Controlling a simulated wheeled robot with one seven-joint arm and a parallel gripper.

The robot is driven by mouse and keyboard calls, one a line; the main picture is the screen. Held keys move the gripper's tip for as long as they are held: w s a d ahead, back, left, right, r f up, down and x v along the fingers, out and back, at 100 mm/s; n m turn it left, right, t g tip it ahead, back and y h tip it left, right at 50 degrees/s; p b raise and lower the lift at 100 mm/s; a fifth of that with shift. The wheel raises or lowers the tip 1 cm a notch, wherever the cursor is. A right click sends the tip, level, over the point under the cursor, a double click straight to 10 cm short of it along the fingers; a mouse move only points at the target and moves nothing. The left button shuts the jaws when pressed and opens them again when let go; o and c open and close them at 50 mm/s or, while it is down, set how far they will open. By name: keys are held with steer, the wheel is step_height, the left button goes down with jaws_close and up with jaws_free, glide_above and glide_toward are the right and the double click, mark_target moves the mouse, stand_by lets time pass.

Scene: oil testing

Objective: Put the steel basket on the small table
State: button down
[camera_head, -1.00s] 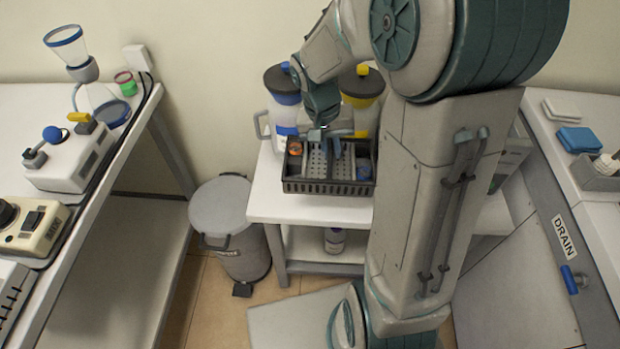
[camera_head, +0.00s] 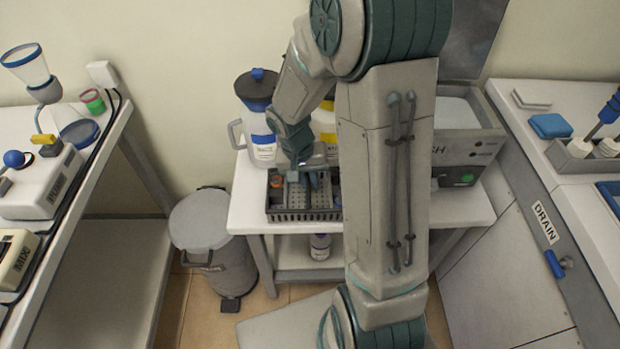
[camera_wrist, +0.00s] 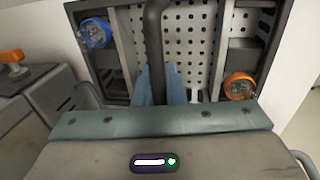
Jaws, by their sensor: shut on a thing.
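The basket (camera_head: 303,216) is a dark crate-like carrier with a pale perforated metal middle (camera_wrist: 195,45) and side compartments. It is at the front left of the small white table (camera_head: 246,208), upright. I cannot tell whether its bottom touches the top. An orange-capped item (camera_wrist: 239,86) and a blue-capped item (camera_wrist: 96,33) sit in its side compartments. My gripper (camera_head: 312,182) is above the basket's middle. In the wrist view its blue fingers (camera_wrist: 161,86) are shut on the basket's dark handle bar (camera_wrist: 154,45). My arm hides the basket's right end.
A machine with a raised lid (camera_head: 465,150) is on the table's right. A lidded bin (camera_head: 205,225) stands left. Benches flank both sides; a bottle (camera_head: 320,247) is on the lower shelf.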

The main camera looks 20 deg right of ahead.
steer(key=shift+f, duration=0.1)
steer(key=c, duration=1.9)
jaws_free()
steer(key=shift+f, duration=0.1)
steer(key=o, duration=0.4)
steer(key=shift+r, duration=0.2)
step_height(320, 180, up, 11)
steer(key=a+p, duration=0.2)
steer(key=s+r+n+t+y, duration=0.2)
steer(key=s+r, duration=0.5)
steer(key=s, duration=0.6)
steer(key=shift+a+n+t, duration=0.45)
steer(key=shift+n+t, duration=0.05)
steer(key=shift+n, duration=0.3)
